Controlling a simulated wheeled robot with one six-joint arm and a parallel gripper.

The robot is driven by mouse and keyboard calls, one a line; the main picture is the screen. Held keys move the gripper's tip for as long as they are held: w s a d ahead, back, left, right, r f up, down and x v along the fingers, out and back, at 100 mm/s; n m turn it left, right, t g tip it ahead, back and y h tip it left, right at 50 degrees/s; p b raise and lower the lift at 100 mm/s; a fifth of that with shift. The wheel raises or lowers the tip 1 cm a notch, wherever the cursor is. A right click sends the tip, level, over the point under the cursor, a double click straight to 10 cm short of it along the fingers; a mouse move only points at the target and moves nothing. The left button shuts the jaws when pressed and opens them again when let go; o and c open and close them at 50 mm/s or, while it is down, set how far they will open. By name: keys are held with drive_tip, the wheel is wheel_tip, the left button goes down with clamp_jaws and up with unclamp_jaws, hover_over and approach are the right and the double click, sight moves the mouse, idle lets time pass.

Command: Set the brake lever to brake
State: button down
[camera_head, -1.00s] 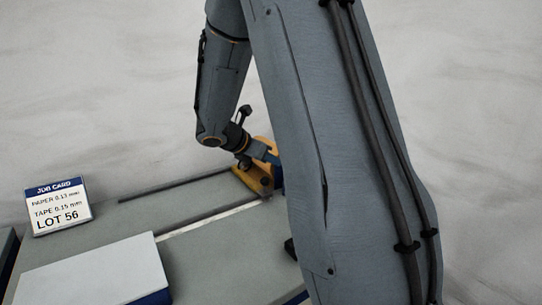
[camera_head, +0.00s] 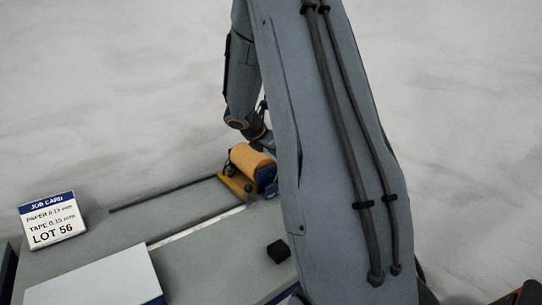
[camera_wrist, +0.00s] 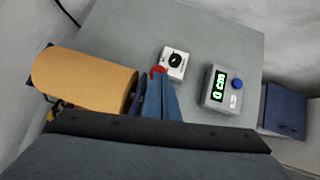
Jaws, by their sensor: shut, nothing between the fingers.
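In the wrist view my gripper (camera_wrist: 158,88) is shut, its blue fingers together and empty, pointing over the grey table top. A red piece (camera_wrist: 158,71) shows right at the fingertips; I cannot tell whether they touch it or whether it is the brake lever's end. Just beyond it is a small white plate with a black dial (camera_wrist: 174,61). An orange-brown roll (camera_wrist: 85,82) lies left of the fingers; in the head view this roll (camera_head: 250,161) sits on a yellow bracket (camera_head: 234,186). My gripper is hidden in the head view. The lever's setting cannot be read.
A grey meter with a green display and blue button (camera_wrist: 221,89) stands right of the fingers, with a blue box (camera_wrist: 284,110) beyond it. A job card (camera_head: 52,220), a pale block (camera_head: 92,279) and a small black block (camera_head: 278,251) are on the table.

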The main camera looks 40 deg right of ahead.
drive_tip(key=shift+d+f, duration=0.15)
drive_tip(key=shift+d, duration=0.85)
drive_tip(key=shift+s+d, duration=0.1)
drive_tip(key=s+a+r, duration=0.1)
drive_tip(key=r, duration=0.5)
drive_tip(key=s+a+r, duration=0.1)
drive_tip(key=a+r, duration=0.1)
drive_tip(key=r, duration=0.4)
drive_tip(key=shift+a+r+p, duration=0.3)
drive_tip(key=shift+r, duration=0.05)
